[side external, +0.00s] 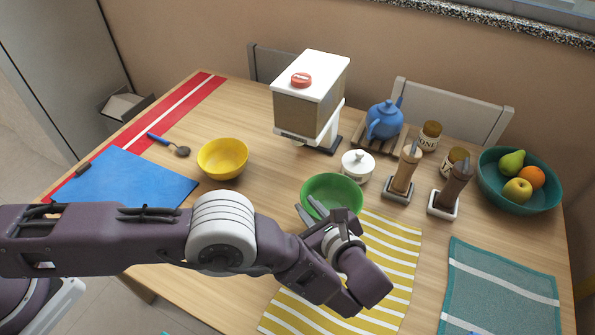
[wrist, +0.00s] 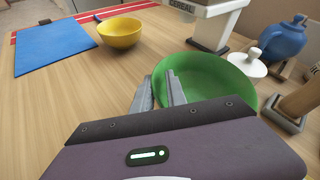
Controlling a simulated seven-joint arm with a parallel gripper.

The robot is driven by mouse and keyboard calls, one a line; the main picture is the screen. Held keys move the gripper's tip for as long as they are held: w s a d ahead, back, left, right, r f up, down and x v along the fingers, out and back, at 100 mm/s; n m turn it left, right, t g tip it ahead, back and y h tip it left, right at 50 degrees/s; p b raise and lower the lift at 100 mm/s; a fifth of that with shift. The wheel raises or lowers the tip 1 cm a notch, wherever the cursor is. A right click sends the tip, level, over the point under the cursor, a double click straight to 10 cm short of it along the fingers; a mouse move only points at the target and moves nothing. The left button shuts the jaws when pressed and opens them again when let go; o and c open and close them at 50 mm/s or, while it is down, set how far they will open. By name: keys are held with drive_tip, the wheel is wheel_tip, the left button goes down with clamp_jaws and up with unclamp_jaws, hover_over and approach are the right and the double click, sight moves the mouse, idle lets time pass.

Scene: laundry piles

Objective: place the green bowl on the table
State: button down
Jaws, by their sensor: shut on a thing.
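The green bowl (side external: 337,188) is upright near the middle of the table (side external: 262,212), just behind the yellow striped cloth. My gripper (side external: 309,209) is at the bowl's near left side, with its fingers at the rim. In the wrist view the bowl (wrist: 212,80) is large, and my gripper (wrist: 160,92) has one finger outside the wall and the other inside it, shut on the rim. The gripper body hides the bowl's lower near part. I cannot tell whether its base touches the table.
A white lidded pot (side external: 357,166) stands close behind the bowl. A cereal dispenser (side external: 308,105), yellow bowl (side external: 222,158), blue teapot (side external: 384,119), two mills (side external: 403,172) and a teal fruit bowl (side external: 520,196) surround it. Bare wood lies between the yellow and green bowls.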

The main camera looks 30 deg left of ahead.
drive_tip(key=w+a, duration=0.8)
drive_tip(key=a, duration=0.1)
drive_tip(key=w+a, duration=0.4)
drive_tip(key=a, duration=0.1)
drive_tip(key=shift+f, duration=0.2)
drive_tip(key=f, duration=0.3)
drive_tip(key=shift+s+d, duration=0.1)
drive_tip(key=shift+d, duration=0.1)
drive_tip(key=shift+f, duration=0.25)
drive_tip(key=shift+f, duration=0.1)
drive_tip(key=c, duration=1.3)
unclamp_jaws()
drive_tip(key=v, duration=1.2)
